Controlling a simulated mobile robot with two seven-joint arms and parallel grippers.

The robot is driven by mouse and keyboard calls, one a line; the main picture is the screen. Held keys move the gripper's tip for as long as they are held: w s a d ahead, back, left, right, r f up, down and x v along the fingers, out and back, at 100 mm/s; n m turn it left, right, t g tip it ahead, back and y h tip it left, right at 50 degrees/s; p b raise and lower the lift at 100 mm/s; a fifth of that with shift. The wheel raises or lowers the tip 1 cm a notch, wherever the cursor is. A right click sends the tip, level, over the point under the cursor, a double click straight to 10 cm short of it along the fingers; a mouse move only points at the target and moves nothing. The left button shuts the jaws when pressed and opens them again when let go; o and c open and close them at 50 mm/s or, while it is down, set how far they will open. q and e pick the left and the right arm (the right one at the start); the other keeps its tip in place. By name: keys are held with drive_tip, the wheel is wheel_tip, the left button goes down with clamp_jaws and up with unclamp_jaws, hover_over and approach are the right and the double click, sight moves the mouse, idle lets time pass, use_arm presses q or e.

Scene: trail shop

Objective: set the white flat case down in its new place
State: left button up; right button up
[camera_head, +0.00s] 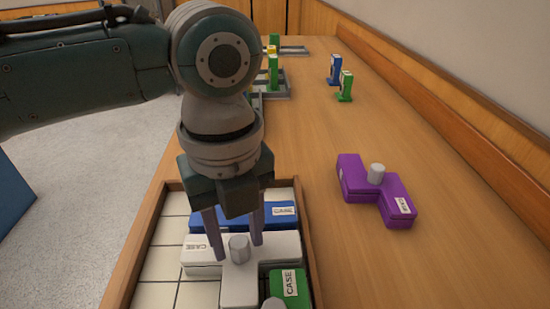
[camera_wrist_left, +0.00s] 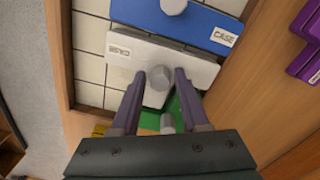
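The white flat case (camera_head: 205,252) is T-shaped with a grey knob (camera_head: 239,248) and lies in a wooden-rimmed tray (camera_head: 307,255) with a pale tiled floor. In the left wrist view the case (camera_wrist_left: 130,53) also lies flat, between the blue case and the green one. My left gripper (camera_head: 236,241) points down over it, with one finger on each side of the knob. In the left wrist view narrow gaps show between the fingers (camera_wrist_left: 160,76) and the knob, so it looks open. My right gripper is not in view.
A blue case (camera_head: 245,219) lies behind the white one in the tray, and a green case (camera_head: 289,286) in front at right. A purple case (camera_head: 360,180) lies on the counter at right. Small blue and green items (camera_head: 345,86) stand farther back. Bare tiles show at the tray's left.

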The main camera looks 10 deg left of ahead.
sight(238, 239)
use_arm(q)
drive_tip(key=shift+o, duration=0.9)
